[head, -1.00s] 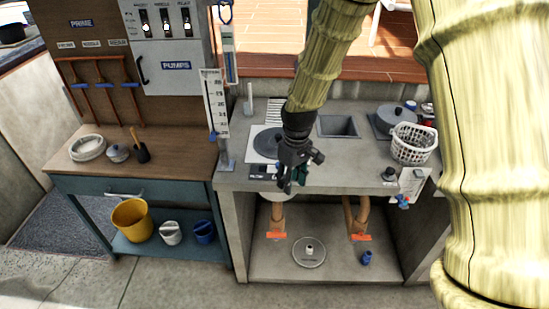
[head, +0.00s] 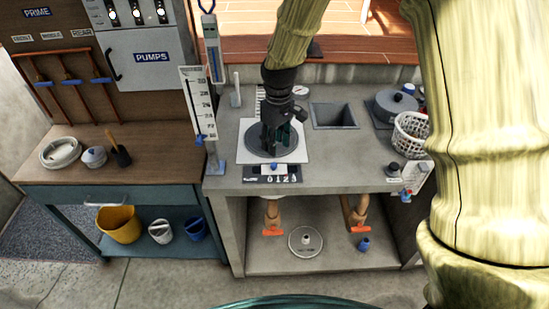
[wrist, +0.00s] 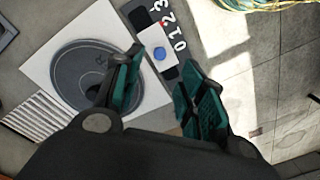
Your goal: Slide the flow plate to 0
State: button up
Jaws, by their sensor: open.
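The flow plate (head: 273,169) is a small white slider with a blue knob, on a dark strip (head: 250,180) numbered 0 to 3 at the counter's front. In the wrist view, the plate (wrist: 149,38) and its blue knob (wrist: 159,53) lie just beyond my fingertips, with a small red mark close to the 2. My gripper (head: 273,148) is open and empty, above the counter and behind the plate in the head view. In the wrist view, my gripper (wrist: 160,67) has its fingers spread to either side of the knob's line. I see no contact with the knob.
A round grey lid (head: 285,142) on a white square lies behind the strip. A gauge board (head: 197,105) stands to the left. A sink (head: 335,116) and a white basket (head: 411,137) are to the right.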

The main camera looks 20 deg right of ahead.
aim_at(274, 164)
jog(key=shift+a+f+p, duration=0.15)
jog(key=shift+f+p, duration=0.4)
jog(key=shift+f, duration=1.55)
jog(key=shift+a+f+p, duration=0.1)
jog(key=shift+f+p, duration=0.4)
jog(key=shift+f, duration=1.6)
jog(key=shift+c, duration=0.4)
grip_shut()
